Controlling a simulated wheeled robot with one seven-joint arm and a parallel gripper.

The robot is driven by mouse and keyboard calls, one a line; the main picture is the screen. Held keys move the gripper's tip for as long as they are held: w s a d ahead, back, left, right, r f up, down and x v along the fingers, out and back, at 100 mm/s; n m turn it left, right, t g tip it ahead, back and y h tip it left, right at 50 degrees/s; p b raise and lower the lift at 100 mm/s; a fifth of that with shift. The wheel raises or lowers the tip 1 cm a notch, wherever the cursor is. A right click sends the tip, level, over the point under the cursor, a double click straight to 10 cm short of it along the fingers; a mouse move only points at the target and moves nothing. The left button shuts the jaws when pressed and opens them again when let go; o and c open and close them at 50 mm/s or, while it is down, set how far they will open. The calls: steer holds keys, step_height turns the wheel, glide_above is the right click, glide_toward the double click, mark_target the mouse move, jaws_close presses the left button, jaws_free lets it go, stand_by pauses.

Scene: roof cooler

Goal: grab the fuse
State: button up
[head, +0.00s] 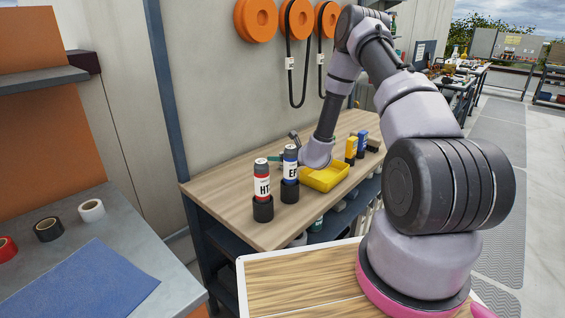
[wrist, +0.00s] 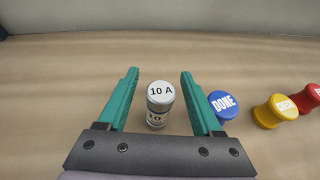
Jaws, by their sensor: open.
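The fuse (wrist: 160,93) is a small silver cylinder with "10 A" on its top, standing upright on the wooden bench in the wrist view. My gripper (wrist: 160,75) has teal fingers, open, one on each side of the fuse with a gap at both sides. In the head view my gripper (head: 276,158) is low over the bench behind the two bottles, partly hidden by them and by my arm. I cannot make out the fuse in the head view.
Right of my right finger stand a blue-capped piece (wrist: 223,104), a yellow one (wrist: 272,111) and a red one (wrist: 308,99). A red bottle (head: 262,182), a blue bottle (head: 290,165) and a yellow tray (head: 325,178) are on the bench (head: 225,196).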

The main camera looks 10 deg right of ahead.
steer(key=shift+w+a+f, duration=0.1)
steer(key=shift+w+f, duration=0.05)
steer(key=shift+w, duration=0.15)
jaws_close()
